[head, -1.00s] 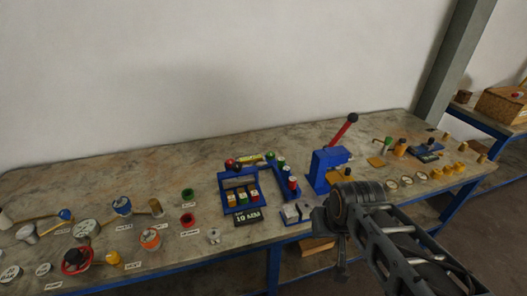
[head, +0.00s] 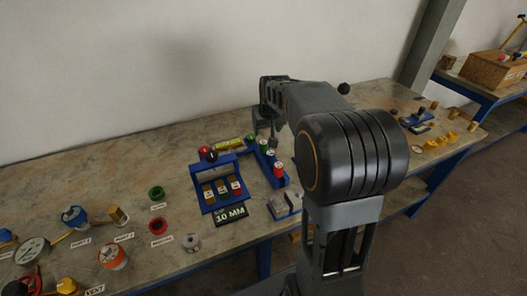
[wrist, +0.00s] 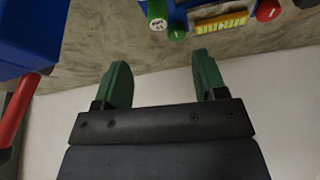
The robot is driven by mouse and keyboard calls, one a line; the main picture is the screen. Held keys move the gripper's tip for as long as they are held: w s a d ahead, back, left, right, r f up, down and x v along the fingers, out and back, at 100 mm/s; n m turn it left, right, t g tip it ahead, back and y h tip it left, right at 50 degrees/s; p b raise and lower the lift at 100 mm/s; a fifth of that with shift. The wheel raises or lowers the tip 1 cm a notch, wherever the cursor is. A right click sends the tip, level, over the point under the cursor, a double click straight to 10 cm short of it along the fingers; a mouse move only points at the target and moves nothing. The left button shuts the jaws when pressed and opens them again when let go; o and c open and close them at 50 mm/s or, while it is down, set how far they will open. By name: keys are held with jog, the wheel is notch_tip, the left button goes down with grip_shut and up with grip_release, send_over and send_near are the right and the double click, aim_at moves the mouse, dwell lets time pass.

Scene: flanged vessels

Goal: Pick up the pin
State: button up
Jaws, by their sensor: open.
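The task's pin cannot be singled out for certain; several capped, pin-like cylinders stand in a blue angled rack (head: 282,183). A red-capped one (head: 277,170) stands at its near end, and a green-capped one (head: 249,139) is at the far end. In the wrist view a labelled green cylinder (wrist: 157,14) and a green knob (wrist: 177,33) show at the top edge, beyond the fingertips. My gripper (wrist: 160,72) is open, its two green fingers apart with nothing between them. In the head view it hangs by the far end of the rack, partly hidden by my arm.
A blue frame (head: 212,205) with a 10 MM sign (head: 230,215) stands left of the rack. A yellow block (head: 229,146) lies behind. In the wrist view a blue press body (wrist: 28,35) with a red lever (wrist: 18,108) is close on the left. The wall is behind.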

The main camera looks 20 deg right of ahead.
aim_at(264, 143)
jog(key=x, duration=0.5)
jog(key=d+x, duration=0.1)
jog(key=x, duration=0.2)
jog(key=shift+w+f, duration=0.1)
jog(key=shift+w, duration=0.35)
jog(key=shift+x, duration=3.1)
jog(key=shift+w+a, duration=0.1)
jog(key=shift+w, duration=0.1)
jog(key=shift+c, duration=0.4)
jog(key=c, duration=0.9)
jog(key=shift+c, duration=0.3)
